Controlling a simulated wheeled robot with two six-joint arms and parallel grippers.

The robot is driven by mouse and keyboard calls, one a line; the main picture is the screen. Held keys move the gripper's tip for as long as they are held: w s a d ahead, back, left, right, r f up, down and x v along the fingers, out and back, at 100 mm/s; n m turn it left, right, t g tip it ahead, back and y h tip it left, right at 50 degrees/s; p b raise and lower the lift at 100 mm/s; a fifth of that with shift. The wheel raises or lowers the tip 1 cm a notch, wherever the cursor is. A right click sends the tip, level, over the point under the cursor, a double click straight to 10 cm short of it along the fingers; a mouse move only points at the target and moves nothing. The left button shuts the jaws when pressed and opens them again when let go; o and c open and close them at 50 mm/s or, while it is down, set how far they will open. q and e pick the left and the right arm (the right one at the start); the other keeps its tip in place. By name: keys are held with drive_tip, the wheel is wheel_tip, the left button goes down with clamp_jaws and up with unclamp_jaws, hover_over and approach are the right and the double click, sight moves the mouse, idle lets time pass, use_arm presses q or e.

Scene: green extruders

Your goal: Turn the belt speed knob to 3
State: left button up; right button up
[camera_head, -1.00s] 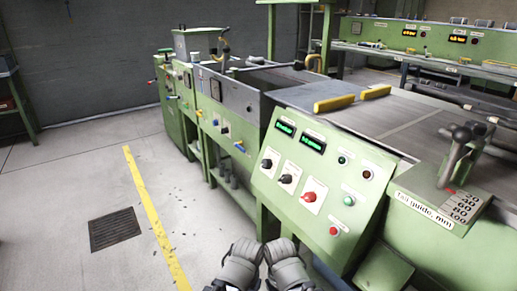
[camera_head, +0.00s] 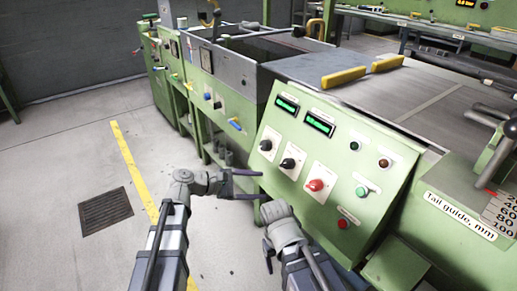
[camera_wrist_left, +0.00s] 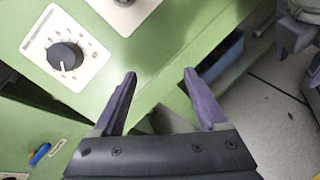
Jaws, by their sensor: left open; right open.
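The sloped green control panel (camera_head: 330,165) carries a row of three knobs on white plates: a left black knob (camera_head: 266,145), a middle black knob (camera_head: 287,163) and a red knob (camera_head: 316,185). Their labels are too small to read, so I cannot tell which is belt speed. A black knob (camera_wrist_left: 65,56) with a white pointer mark and a dial shows in the left wrist view. My left gripper (camera_head: 262,184) is open and empty, below and left of the knobs, touching none. My right gripper (camera_head: 268,242) is lower, near the panel's bottom edge; its fingers are partly hidden.
Two green displays (camera_head: 302,112) sit above the knobs. Several lamps and buttons, including a green one (camera_head: 362,191) and a red one (camera_head: 342,223), are on the panel's right. A blue handle (camera_head: 236,125) is left of the panel. Floor left of it is open.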

sight(262, 147)
use_arm(q)
drive_tip(key=w+a+r+n+t+h, duration=0.3)
drive_tip(key=w+a+r+n+t, duration=0.15)
drive_tip(key=a+r+n, duration=0.2)
drive_tip(key=shift+x, duration=4.35)
drive_tip(key=shift+a+r, duration=0.1)
drive_tip(key=shift+r, duration=0.1)
drive_tip(key=shift+c, duration=0.3)
clamp_jaws()
